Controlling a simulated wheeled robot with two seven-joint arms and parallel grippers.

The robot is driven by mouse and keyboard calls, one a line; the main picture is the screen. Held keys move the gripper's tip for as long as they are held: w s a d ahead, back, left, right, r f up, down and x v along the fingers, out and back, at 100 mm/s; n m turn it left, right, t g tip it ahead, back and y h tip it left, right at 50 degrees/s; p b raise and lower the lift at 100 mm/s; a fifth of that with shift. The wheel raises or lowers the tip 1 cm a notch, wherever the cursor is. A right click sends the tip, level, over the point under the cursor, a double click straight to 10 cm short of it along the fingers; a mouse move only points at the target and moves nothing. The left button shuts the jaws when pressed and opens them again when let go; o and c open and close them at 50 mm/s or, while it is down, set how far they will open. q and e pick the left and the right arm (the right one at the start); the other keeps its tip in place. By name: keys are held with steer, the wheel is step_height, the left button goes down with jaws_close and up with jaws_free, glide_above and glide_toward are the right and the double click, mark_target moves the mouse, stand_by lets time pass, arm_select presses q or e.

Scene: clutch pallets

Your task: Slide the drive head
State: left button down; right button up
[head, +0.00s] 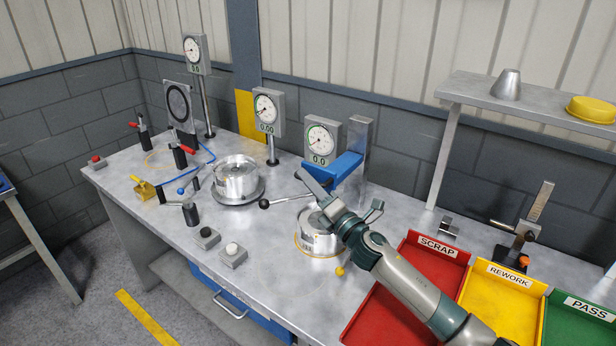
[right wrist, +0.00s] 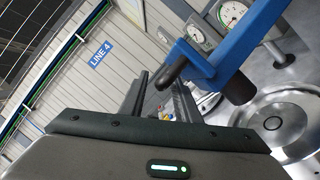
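The drive head looks to be the blue arm (head: 346,166) on an upright grey column (head: 361,135) at the back of the bench. In the right wrist view the blue arm (right wrist: 235,45) shows large, with a black handle (right wrist: 172,73) on its near end. My right gripper (head: 340,203) is over the front of the column, above a round metal clutch (head: 318,240). In the wrist view its two fingers (right wrist: 160,88) are apart, with the black handle close by their tips. I cannot tell whether they touch. My left gripper is not in view.
A second clutch (head: 237,180) sits on a round stand to the left. Dial gauges (head: 265,112) stand behind. A black-knobbed lever (head: 264,204) lies between. Red (head: 385,318), yellow (head: 490,312) and green trays (head: 580,325) fill the right front. The left front bench is partly clear.

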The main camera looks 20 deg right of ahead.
steer(key=shift+w+a, duration=0.15)
steer(key=shift+w, duration=0.25)
steer(key=shift+r, duration=0.1)
jaws_close()
step_height(320, 180, down, 8)
steer(key=b, duration=0.6)
steer(key=shift+b, duration=0.4)
jaws_free()
